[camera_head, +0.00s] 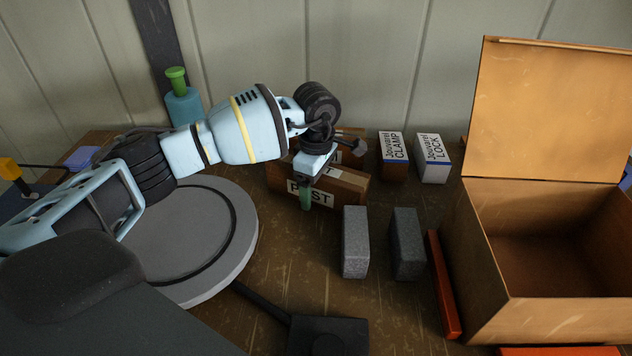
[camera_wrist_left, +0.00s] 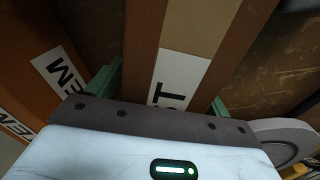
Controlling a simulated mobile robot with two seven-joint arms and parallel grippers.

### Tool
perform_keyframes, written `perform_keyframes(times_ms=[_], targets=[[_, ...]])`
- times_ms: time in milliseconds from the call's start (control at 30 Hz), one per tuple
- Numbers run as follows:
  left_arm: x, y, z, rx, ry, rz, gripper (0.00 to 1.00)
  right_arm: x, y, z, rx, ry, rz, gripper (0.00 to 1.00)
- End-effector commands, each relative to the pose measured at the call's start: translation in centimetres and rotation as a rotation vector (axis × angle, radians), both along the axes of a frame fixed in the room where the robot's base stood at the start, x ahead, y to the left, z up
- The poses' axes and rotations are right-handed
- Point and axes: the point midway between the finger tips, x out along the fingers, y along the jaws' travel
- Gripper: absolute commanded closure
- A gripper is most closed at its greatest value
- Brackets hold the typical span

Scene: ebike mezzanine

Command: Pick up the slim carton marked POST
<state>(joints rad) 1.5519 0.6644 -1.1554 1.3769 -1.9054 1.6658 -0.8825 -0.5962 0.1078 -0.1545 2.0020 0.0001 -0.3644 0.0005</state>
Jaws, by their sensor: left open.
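The slim carton marked POST (camera_head: 345,187) is brown with a white label and lies on the brown worktop in the middle of the head view, partly hidden by my left gripper. My left gripper (camera_head: 308,190) is open, pointing down over the carton. One green finger shows in front of the label; the other is hidden in that view. In the left wrist view the carton (camera_wrist_left: 190,40) runs between the two green fingers of the gripper (camera_wrist_left: 160,92), one on each side. I cannot tell whether they touch it. My right gripper is out of view.
Another carton, its label ending in EM, lies beside it (camera_wrist_left: 35,95). Cartons marked CLAMP (camera_head: 393,155) and LOCK (camera_head: 432,158) stand behind right. Two grey blocks (camera_head: 355,240) (camera_head: 407,243) stand in front. A round grey turntable (camera_head: 235,225) is left; an open box (camera_head: 470,260) is right.

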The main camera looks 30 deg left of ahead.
Motion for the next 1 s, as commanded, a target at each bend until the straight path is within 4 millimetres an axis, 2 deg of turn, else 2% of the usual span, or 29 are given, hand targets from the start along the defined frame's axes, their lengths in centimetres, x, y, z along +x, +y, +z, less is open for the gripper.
perform_keyframes(times_ms=[100, 600, 867, 1000], targets=[[0.0, 0.0, 0.0, 0.0, 0.001, 0.0, 0.2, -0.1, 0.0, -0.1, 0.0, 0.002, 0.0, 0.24], [0.0, 0.0, 0.1, -0.001, -0.001, 0.001, 0.83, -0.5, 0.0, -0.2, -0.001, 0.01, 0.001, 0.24], [0.1, 0.0, 0.4, -0.001, -0.002, 0.0, 0.83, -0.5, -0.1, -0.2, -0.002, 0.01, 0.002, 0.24], [0.1, 0.0, 1.9, -0.002, -0.005, 0.001, 0.83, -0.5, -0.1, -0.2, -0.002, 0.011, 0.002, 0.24]])
